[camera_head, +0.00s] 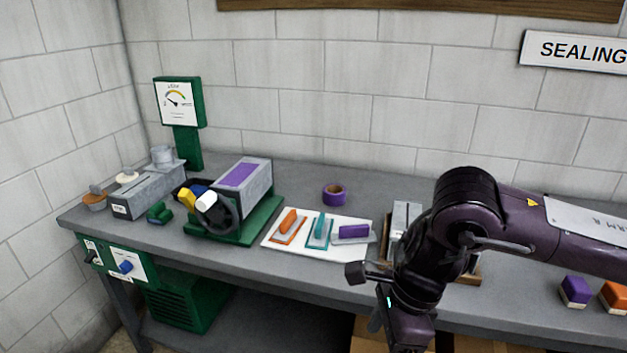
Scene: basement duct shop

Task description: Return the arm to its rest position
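My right arm, dark purple, comes in from the right edge, bends at a joint over the bench and hangs down in front of the bench's front edge. Its lower end, with the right gripper (408,332), is near the bottom of the picture. I cannot make out the fingers or whether they hold anything. A small dark block sticks out to the left from this arm's wrist. My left arm and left gripper are not in view.
The arm partly hides a wooden-edged tray (470,277) on the grey bench (330,277). Left of it are a white board (272,243) with coloured tools, a purple tape roll (334,194) and a green-based machine (262,225). Purple (574,291) and orange (615,297) blocks lie right.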

